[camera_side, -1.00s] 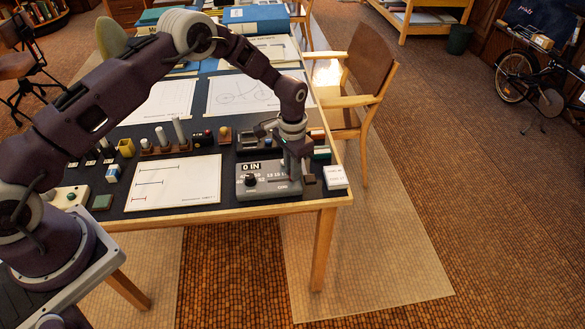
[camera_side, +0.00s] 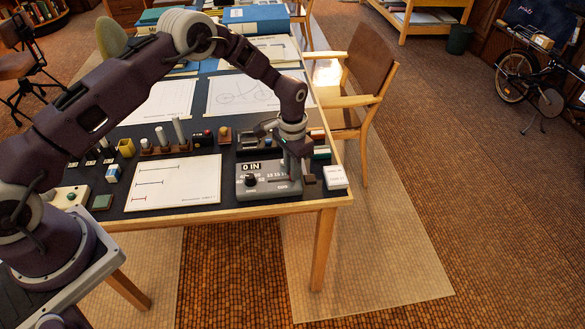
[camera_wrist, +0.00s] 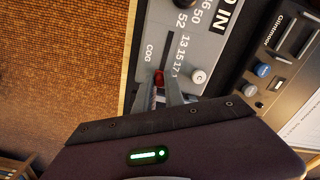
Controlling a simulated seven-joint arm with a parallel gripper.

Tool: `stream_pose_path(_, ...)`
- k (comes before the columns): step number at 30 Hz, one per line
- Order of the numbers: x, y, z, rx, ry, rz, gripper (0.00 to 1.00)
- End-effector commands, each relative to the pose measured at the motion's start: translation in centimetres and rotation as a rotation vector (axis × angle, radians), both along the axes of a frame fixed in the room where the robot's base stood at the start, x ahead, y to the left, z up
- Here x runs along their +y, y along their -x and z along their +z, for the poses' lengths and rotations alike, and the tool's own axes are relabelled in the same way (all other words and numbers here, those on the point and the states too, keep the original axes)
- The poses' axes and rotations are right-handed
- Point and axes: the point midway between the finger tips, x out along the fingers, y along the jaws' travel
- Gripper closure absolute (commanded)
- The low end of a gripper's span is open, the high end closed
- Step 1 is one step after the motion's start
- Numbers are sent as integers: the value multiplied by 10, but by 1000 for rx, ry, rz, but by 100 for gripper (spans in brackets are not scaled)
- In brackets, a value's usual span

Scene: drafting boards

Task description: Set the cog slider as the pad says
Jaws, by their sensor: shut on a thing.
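The grey gear panel (camera_side: 262,191) sits near the right front corner of the desk and shows "0 IN" in its window. In the wrist view its cog slider (camera_wrist: 158,77) has a red knob in a dark slot beside the label "COG". Numbers 13, 15 and 17 run along the slot, with a further one partly hidden by a finger. My gripper (camera_wrist: 158,90) is shut on the red knob, toward the end past 17. The exact mark is hidden. A white pad (camera_side: 335,177) lies right of the panel; its writing is too small to read.
A black dial (camera_side: 251,180) is on the panel's left side. A round "C" button (camera_wrist: 198,76) is close to my fingers. A white chart (camera_side: 175,183) lies to the left. The desk's front edge is close.

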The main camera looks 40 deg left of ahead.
Motion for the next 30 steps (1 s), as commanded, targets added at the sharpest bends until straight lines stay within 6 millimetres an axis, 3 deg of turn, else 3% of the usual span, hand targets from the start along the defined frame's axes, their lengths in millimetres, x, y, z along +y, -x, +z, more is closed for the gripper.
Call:
stream_pose_path(21, 14, 13, 1, -3, 1, 0, 100)
stream_pose_path(22, 14, 13, 1, -3, 1, 0, 82)
stream_pose_path(25, 14, 13, 1, -2, 1, 0, 64)
stream_pose_path(30, 14, 14, 1, -1, 0, 0, 64)
